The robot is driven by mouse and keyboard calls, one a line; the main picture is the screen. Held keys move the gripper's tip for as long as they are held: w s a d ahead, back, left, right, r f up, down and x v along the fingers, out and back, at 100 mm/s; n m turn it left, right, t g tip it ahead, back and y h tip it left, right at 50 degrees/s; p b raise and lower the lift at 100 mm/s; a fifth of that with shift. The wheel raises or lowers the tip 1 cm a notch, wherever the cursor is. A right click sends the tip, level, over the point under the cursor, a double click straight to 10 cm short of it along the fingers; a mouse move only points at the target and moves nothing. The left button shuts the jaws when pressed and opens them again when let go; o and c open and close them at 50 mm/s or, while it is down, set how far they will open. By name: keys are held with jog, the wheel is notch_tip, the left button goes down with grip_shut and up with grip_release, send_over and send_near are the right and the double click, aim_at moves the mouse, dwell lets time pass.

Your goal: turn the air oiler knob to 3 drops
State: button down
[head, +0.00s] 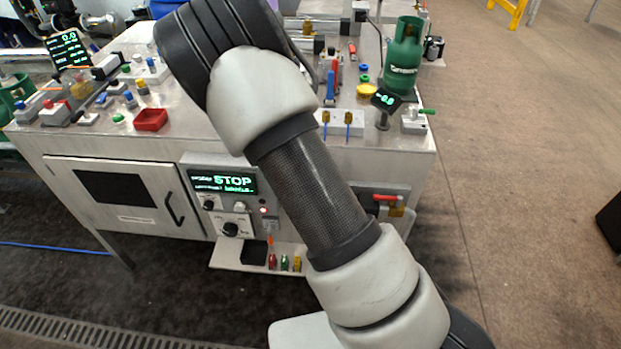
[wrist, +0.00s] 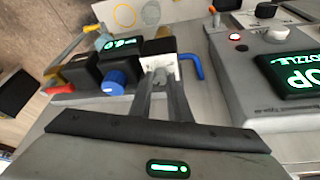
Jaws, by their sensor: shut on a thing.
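In the wrist view my gripper (wrist: 160,80) reaches up from the bottom edge, its two fingers nearly together. They are shut on a small pale part at the front of a white-faced block (wrist: 158,52), which looks like the air oiler knob; the fingertips cover most of it. A drop setting cannot be read. A dark amber part (wrist: 156,42) sits behind the white face. A blue knob (wrist: 118,82) on the dark unit is just left of the fingers, apart from them. In the head view my arm hides the gripper and the oiler.
A small green display (wrist: 124,42) and a red handle (wrist: 54,84) lie left of the fingers. A bent blue tube (wrist: 193,66) is close on their right. The control box (wrist: 250,80) stands further right. In the head view, the red valve handle (head: 384,197) shows beside my arm.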

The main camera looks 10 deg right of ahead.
jog(key=m+p, duration=0.1)
jog(key=m, duration=0.1)
jog(key=m+g+h+p, duration=0.1)
jog(key=m+p, duration=0.1)
jog(key=shift+w+a+m, duration=0.1)
jog(key=shift+w+m, duration=0.05)
jog(key=shift+m, duration=0.15)
jog(key=shift+g, duration=0.3)
jog(key=c, duration=1.7)
grip_release()
jog(key=shift+o, duration=0.2)
jog(key=p+v, duration=0.1)
jog(key=v, duration=1.6)
jog(key=shift+a+p, duration=0.25)
jog(key=shift+p, duration=0.15)
jog(key=shift+r, duration=0.1)
